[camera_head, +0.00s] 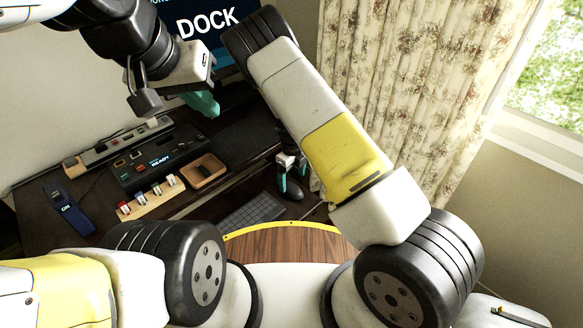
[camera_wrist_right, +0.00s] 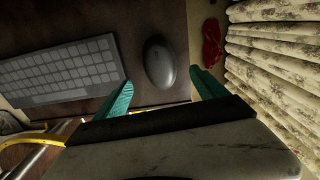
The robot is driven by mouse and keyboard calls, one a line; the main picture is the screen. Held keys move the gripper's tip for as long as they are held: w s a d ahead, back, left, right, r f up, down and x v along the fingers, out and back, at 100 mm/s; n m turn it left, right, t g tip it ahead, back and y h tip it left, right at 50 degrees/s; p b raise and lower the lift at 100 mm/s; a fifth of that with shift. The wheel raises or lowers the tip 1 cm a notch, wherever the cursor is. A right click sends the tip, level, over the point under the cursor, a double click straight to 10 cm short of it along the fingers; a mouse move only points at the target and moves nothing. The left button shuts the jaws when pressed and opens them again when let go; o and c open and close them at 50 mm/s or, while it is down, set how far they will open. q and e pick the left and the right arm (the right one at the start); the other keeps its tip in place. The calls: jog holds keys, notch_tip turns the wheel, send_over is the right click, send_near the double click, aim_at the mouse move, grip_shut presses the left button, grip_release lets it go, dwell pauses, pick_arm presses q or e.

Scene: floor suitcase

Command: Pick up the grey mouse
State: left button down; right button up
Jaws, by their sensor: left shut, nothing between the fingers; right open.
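The grey mouse (camera_wrist_right: 159,65) is a dark, rounded shape on a dark mat in the right wrist view, just right of the keyboard. In the head view it shows partly below my right gripper (camera_head: 291,172). My right gripper is open, with its teal fingertips to either side of the mouse's near end in the wrist view. I cannot tell how high they are above it. Nothing is between the fingers. My left gripper (camera_head: 205,103) is shut and empty, raised over the back of the desk in front of the monitor.
The keyboard (camera_wrist_right: 62,72) lies left of the mouse. A dock box (camera_head: 150,158), a wooden tray (camera_head: 204,178), a power strip (camera_head: 118,146) and a blue device (camera_head: 69,209) stand on the desk's left. Floral curtains (camera_wrist_right: 275,60) and a red item (camera_wrist_right: 211,42) are at the right.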

aim_at(291, 187)
jog(key=f, duration=0.6)
jog(key=shift+w+a, duration=0.1)
jog(key=shift+w, duration=0.15)
jog(key=c, duration=1.5)
jog(key=shift+r, duration=0.1)
